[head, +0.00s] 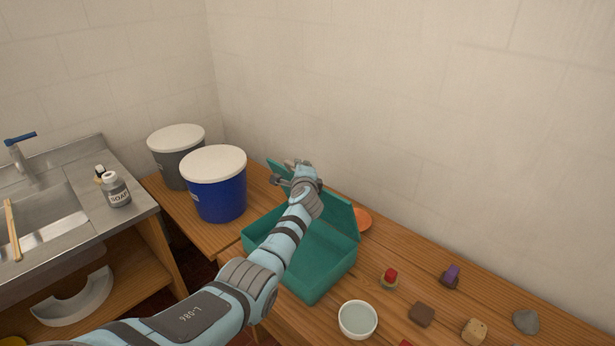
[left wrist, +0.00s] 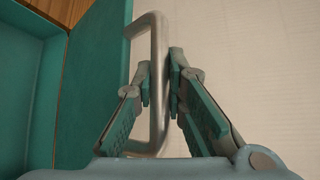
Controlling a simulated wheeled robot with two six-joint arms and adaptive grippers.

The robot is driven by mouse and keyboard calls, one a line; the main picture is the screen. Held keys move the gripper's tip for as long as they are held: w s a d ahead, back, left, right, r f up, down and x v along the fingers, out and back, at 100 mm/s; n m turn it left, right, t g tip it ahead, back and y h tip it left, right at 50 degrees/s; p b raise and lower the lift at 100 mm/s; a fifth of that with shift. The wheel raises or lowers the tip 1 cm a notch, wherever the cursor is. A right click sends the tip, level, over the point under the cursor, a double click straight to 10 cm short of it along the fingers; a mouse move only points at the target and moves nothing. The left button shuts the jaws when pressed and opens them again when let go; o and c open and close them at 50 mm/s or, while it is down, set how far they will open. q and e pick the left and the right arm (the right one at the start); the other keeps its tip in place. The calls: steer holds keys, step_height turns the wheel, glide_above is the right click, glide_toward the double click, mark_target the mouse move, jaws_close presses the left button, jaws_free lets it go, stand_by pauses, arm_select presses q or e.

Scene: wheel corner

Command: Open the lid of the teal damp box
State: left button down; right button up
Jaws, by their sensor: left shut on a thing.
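The teal damp box (head: 318,271) stands on the wooden table with its inside open to view. Its lid (head: 338,213) is raised and tilted up along the far side, toward the wall. In the left wrist view the teal lid (left wrist: 88,95) is at the left, and a metal handle (left wrist: 158,30) sticks out from it. My left gripper (head: 294,166) is at the top of the lid, shut on the handle; its fingers (left wrist: 162,85) lie on both sides of the bar. My arm hides part of the box and lid. My right gripper is not in view.
A blue bucket (head: 217,190) and a grey bucket (head: 172,166) with white lids stand left of the box. A white bowl (head: 358,319) is in front, and several small items lie to the right. An orange dish (head: 363,219) shows behind the lid. A sink is at far left.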

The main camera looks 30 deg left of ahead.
arm_select(q)
steer(key=shift+w, duration=0.1)
steer(key=c, duration=1.6)
jaws_free()
steer(key=v, duration=1.2)
